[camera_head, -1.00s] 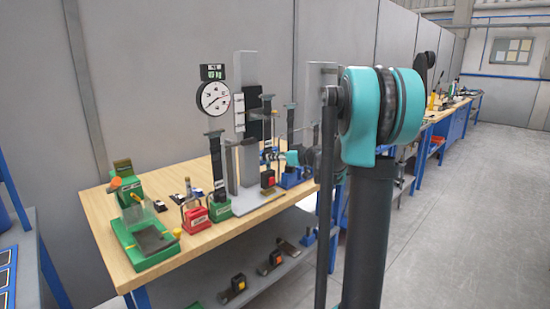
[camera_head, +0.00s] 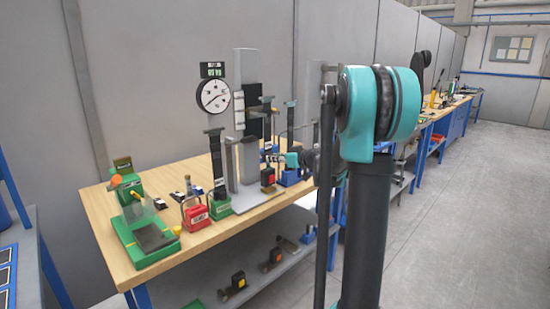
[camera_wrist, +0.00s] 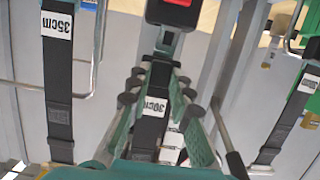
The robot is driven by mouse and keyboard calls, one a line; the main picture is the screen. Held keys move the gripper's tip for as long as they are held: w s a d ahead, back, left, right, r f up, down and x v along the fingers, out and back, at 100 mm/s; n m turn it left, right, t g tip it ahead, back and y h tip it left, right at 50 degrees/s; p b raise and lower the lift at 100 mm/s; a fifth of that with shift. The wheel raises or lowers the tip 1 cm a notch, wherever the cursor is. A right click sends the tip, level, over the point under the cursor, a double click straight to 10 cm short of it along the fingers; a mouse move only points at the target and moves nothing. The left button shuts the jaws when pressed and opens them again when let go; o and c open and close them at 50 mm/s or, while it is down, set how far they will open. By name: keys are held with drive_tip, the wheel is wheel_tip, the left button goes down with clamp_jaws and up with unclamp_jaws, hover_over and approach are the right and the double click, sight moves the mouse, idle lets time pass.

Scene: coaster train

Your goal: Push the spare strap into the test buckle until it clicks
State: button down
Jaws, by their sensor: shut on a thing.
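My gripper (camera_wrist: 157,78) is shut on a black strap (camera_wrist: 150,135) with a white label that seems to read 30cm; I take it for the spare strap. A black buckle with a red button (camera_wrist: 177,10) is just beyond the fingertips, at the top of the wrist view. A metal tongue (camera_wrist: 167,40) shows between strap and buckle; I cannot tell whether it is inside the buckle. In the head view, a black buckle with a red button (camera_head: 268,177), likely the test buckle, stands at the grey stand's foot. My gripper (camera_head: 291,160) is small beside it, its fingers unclear.
A 35cm strap (camera_wrist: 58,90) hangs at left in the wrist view, and another labelled strap (camera_wrist: 285,120) at right. A gauge (camera_head: 213,95) and grey column (camera_head: 247,150) rise from the wooden bench (camera_head: 105,225). A green fixture (camera_head: 145,235) stands at its left end.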

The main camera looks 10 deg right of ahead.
drive_tip(key=shift+f, duration=1.7)
drive_tip(key=c, duration=1.3)
unclamp_jaws()
drive_tip(key=v, duration=1.2)
